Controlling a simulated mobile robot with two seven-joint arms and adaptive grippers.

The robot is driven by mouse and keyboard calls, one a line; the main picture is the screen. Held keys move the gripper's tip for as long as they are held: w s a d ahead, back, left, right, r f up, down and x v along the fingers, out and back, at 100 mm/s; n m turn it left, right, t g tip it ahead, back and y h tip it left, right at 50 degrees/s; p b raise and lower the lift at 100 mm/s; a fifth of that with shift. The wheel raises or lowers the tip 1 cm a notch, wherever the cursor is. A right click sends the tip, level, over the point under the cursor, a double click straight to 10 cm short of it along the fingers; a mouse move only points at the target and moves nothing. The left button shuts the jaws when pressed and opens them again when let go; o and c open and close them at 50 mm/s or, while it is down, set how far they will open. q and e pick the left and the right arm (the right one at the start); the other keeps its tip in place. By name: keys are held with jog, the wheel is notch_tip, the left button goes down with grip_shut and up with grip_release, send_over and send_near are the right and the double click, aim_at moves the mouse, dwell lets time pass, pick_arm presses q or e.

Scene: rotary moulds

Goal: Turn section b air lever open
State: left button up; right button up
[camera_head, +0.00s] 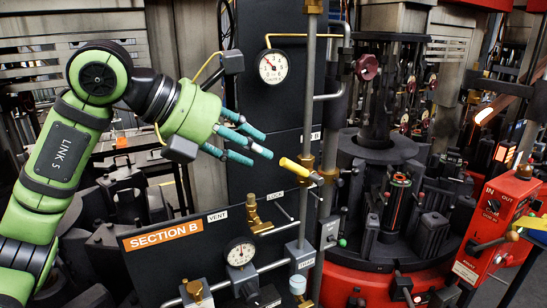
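A yellow lever handle (297,168) sticks out to the left from a brass valve on a vertical pipe, above the panel with the orange SECTION B sign (163,235). It slopes slightly down to the right. My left gripper (252,146) is to the left of the lever and a little above it. Its teal fingers are spread and point at the lever. A small gap shows between the lowest fingertips and the lever's end, and nothing is between the fingers. My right gripper is not in view.
A round gauge (271,67) hangs above the lever, and a second gauge (240,253) sits on the lower panel. A brass vent valve (256,215) stands below the lever. A red box (497,228) marked IN and OUT is at right. Dark mould machinery (378,150) stands behind.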

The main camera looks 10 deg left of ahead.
aim_at(302, 172)
pick_arm(q)
jog(key=shift+v, duration=0.8)
